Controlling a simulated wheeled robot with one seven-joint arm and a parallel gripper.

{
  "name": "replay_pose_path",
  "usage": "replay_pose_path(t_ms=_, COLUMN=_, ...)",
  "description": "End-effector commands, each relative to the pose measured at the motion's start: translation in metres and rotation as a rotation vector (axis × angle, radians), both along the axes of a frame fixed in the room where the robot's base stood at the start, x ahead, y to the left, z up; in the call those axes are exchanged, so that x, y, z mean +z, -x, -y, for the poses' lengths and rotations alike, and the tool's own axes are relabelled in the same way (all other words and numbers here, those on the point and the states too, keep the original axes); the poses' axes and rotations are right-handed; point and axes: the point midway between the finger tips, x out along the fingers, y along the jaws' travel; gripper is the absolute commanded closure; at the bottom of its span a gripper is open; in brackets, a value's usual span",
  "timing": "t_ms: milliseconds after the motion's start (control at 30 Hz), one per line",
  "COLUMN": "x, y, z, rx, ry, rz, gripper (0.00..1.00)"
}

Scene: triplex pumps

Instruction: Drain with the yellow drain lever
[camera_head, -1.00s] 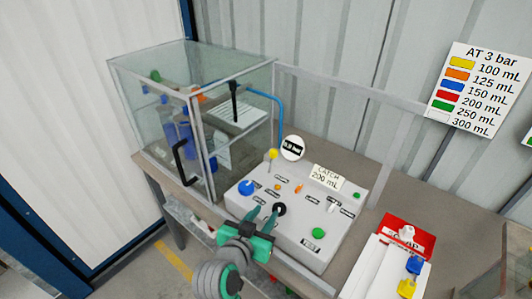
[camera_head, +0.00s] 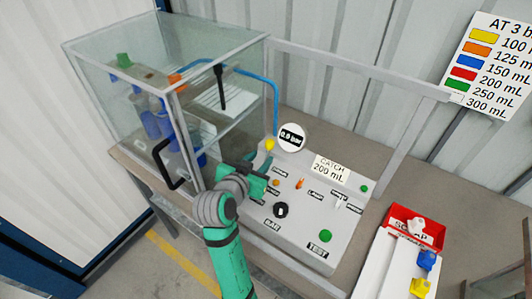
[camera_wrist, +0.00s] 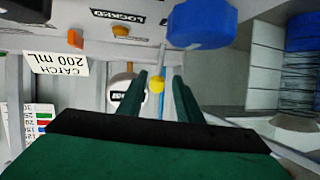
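The yellow drain lever shows as a yellow ball knob (camera_head: 270,144) at the back left of the sloped grey panel (camera_head: 300,237). My gripper (camera_head: 262,166) is just in front of and below this knob, over the left part of the panel. In the wrist view the two dark green fingers (camera_wrist: 160,92) stand apart, with the yellow knob (camera_wrist: 156,85) and its thin stem showing in the gap between them. Whether the fingers touch it I cannot tell. The gripper is open. The blue knob (camera_wrist: 201,24) is close by in the wrist view and hidden behind my gripper in the head view.
A round gauge (camera_head: 291,137) stands right behind the lever, beside the "CATCH 200 mL" sign (camera_head: 331,170). The glass enclosure (camera_head: 185,85) is close on the left. A black knob (camera_head: 281,210), an orange lever (camera_head: 299,184) and a green button (camera_head: 325,236) are on the panel. A red scrap tray (camera_head: 411,226) is at right.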

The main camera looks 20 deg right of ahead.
Motion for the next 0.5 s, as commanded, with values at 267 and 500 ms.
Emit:
replay_pose_path(t_ms=267, x=-0.015, y=-0.027, z=0.027, rx=-0.007, ry=-0.001, rz=0.0, gripper=0.68)
replay_pose_path(t_ms=500, x=-0.019, y=-0.034, z=0.032, rx=-0.005, ry=-0.001, rz=0.001, gripper=0.68)
